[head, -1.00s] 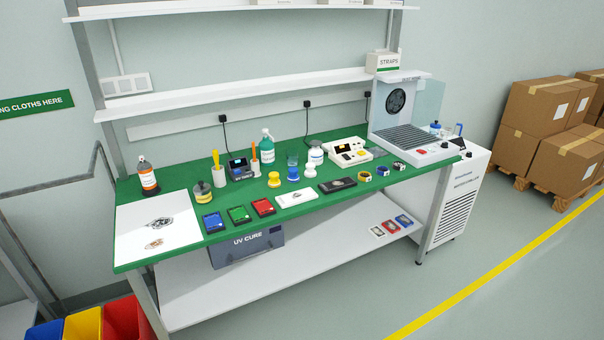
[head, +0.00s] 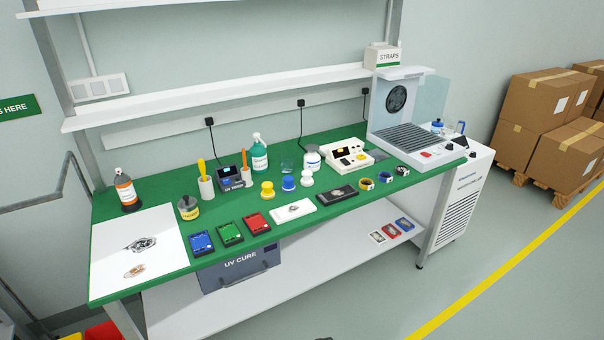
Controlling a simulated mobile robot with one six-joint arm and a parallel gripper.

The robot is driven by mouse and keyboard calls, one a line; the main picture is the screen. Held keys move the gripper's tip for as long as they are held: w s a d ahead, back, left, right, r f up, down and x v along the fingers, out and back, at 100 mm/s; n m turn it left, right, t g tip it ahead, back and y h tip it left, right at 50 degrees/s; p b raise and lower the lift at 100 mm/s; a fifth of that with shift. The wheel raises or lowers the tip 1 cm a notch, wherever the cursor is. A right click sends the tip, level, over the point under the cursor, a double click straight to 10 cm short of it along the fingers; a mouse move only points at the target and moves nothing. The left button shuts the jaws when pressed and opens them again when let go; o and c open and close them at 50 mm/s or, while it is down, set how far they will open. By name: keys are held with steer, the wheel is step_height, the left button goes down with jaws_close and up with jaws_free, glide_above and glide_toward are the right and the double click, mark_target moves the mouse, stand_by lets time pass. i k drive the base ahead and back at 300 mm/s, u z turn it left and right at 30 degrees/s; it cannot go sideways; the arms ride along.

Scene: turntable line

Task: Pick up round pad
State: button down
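Three small round knob-shaped pieces stand in a row on the green-topped bench (head: 330,211): a yellow one (head: 267,189), a blue one (head: 288,183) and a white one (head: 306,178). They look like pads, but I cannot tell which one the task calls the round pad. All three stand apart from each other and nothing holds them. My gripper is not in view.
In front of them lie blue (head: 201,242), green (head: 230,233) and red (head: 257,223) trays, a white plate (head: 292,210) and a black plate (head: 337,195). Bottles and a white device (head: 348,159) stand behind.

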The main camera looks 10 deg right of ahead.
mark_target(307, 180)
steer(key=z, duration=0.05)
steer(key=i, duration=1.15)
steer(key=z, duration=0.45)
steer(key=k, duration=0.6)
steer(key=u, duration=2.55)
